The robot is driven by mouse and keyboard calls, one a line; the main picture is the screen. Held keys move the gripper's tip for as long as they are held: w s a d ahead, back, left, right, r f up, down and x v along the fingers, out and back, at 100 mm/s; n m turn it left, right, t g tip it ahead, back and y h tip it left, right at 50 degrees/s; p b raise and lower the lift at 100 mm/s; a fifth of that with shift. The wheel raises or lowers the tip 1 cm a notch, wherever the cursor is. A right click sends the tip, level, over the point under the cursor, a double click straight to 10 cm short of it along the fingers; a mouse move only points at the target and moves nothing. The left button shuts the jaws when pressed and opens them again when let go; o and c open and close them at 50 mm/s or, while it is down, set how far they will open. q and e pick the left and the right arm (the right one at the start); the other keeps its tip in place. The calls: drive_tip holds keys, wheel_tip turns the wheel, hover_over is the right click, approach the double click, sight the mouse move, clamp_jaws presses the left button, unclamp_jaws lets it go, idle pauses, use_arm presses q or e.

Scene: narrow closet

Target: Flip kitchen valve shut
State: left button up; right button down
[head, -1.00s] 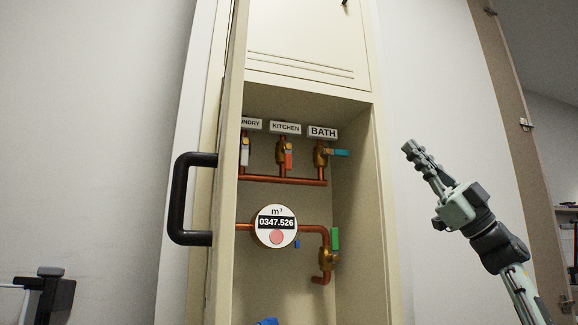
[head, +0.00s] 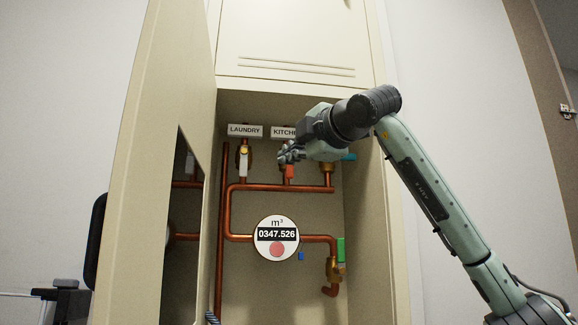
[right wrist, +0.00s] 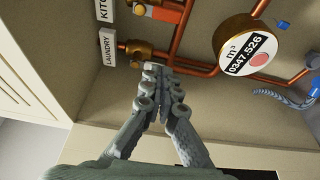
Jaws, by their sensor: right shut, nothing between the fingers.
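The kitchen valve's red handle (head: 289,172) hangs down along its copper pipe in the head view; my right gripper hides the valve body. The KITCHEN sign (head: 283,132) is partly covered by my wrist. My right gripper (head: 284,156) is shut and empty, just left of the red handle, between the laundry and kitchen valves. In the right wrist view, the gripper fingertips (right wrist: 160,72) are together in front of the laundry valve (right wrist: 140,50), and the kitchen valve's orange-red handle (right wrist: 165,13) is at the top edge. I cannot tell whether the fingers touch anything. My left gripper is not in view.
The laundry valve's pale handle (head: 243,161) hangs down; the bath valve's teal handle (head: 349,157) points right. A round meter (head: 277,238) and a green-handled valve (head: 341,248) sit below. The open closet door (head: 155,120) stands at left; the right wall (head: 367,225) bounds the recess.

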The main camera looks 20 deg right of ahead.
sight(288, 166)
idle(0.3)
